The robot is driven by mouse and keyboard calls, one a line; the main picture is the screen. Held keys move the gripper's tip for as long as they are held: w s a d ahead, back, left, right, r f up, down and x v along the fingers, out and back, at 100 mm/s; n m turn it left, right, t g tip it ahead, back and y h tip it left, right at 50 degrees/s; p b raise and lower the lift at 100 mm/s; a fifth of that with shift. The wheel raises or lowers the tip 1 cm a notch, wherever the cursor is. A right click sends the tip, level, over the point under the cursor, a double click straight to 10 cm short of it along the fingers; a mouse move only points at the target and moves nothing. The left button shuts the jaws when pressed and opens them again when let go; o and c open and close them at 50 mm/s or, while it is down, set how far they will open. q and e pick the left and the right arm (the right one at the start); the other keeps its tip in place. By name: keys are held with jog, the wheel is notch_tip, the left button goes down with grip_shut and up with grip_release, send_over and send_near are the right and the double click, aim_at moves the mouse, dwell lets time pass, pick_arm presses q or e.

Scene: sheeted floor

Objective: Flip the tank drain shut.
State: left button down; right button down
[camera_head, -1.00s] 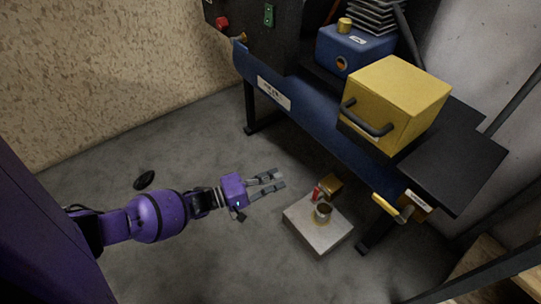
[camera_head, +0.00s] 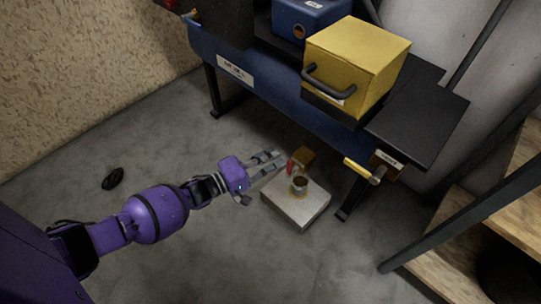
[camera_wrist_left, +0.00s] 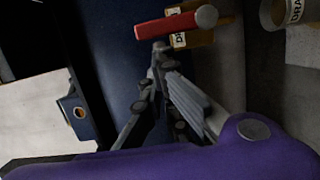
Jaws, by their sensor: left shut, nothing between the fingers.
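The tank drain is a small brass block (camera_head: 304,156) with a red lever (camera_head: 290,167), low beside the blue bench. In the left wrist view the red lever (camera_wrist_left: 174,27) lies across the top with a rounded end at right, above a brass part with a partly hidden label (camera_wrist_left: 178,41). My left gripper (camera_head: 281,160) has its fingertips just left of the lever. In the wrist view its closed fingertips (camera_wrist_left: 160,48) are just below the lever; I cannot tell whether they touch it. Nothing is between the fingers. My right gripper is not in view.
A cup (camera_head: 299,184) stands on a pale slab (camera_head: 296,208) close to the fingers. The blue bench (camera_head: 285,105) overhangs behind, carrying a yellow box (camera_head: 360,55). A yellow handle (camera_head: 362,171) sticks out at right. Wooden steps (camera_head: 450,240) stand farther right.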

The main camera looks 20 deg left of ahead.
pick_arm(q)
jog(key=shift+r, duration=0.1)
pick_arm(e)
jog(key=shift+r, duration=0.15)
pick_arm(q)
jog(key=shift+s+d+r+m+p, duration=0.1)
jog(key=shift+d+m+p, duration=0.1)
jog(key=shift+m+p, duration=0.2)
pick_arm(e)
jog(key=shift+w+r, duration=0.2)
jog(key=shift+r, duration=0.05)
pick_arm(q)
jog(key=shift+d+r+m+p, duration=0.15)
jog(key=shift+m+p, duration=0.15)
jog(key=shift+p, duration=0.05)
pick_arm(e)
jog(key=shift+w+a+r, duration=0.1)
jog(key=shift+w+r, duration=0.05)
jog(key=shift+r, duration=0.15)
